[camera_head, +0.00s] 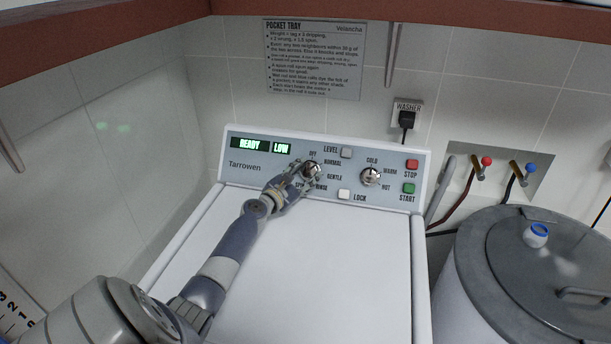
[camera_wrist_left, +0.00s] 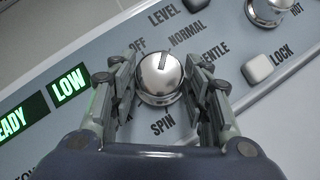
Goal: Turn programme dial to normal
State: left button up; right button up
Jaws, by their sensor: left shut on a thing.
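The programme dial (camera_head: 312,168) is a round chrome knob on the washer's sloped panel, ringed by OFF, NORMAL, GENTLE, RINSE and SPIN. My left gripper (camera_head: 302,177) reaches it from the lower left and is shut on it. In the left wrist view the fingers flank the knob (camera_wrist_left: 160,80) on both sides. Its dark pointer line shows on top, aimed between OFF and NORMAL, towards the start of the NORMAL lettering. The fingers hide part of the lower labels. My right gripper is not in view.
A second chrome knob (camera_head: 371,177) marked COLD, WARM and HOT sits to the right. LEVEL (camera_head: 347,152) and LOCK (camera_head: 344,194) buttons lie close to the dial. Red STOP (camera_head: 412,164) and green START (camera_head: 408,188) buttons are further right. The display (camera_head: 250,144) reads READY and LOW.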

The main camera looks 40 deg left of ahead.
pick_arm(q)
jog(key=shift+m+h, duration=0.3)
jog(key=shift+m, duration=0.2)
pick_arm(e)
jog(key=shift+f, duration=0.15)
pick_arm(q)
jog(key=o, duration=1.1)
jog(key=shift+c, duration=0.2)
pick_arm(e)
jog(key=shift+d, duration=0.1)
pick_arm(q)
jog(key=s, duration=0.4)
jog(key=s+d, duration=0.1)
jog(key=s, duration=0.3)
jog(key=s+r, duration=0.1)
jog(key=s, duration=0.3)
jog(key=shift+d, duration=0.3)
jog(key=shift+w, duration=0.15)
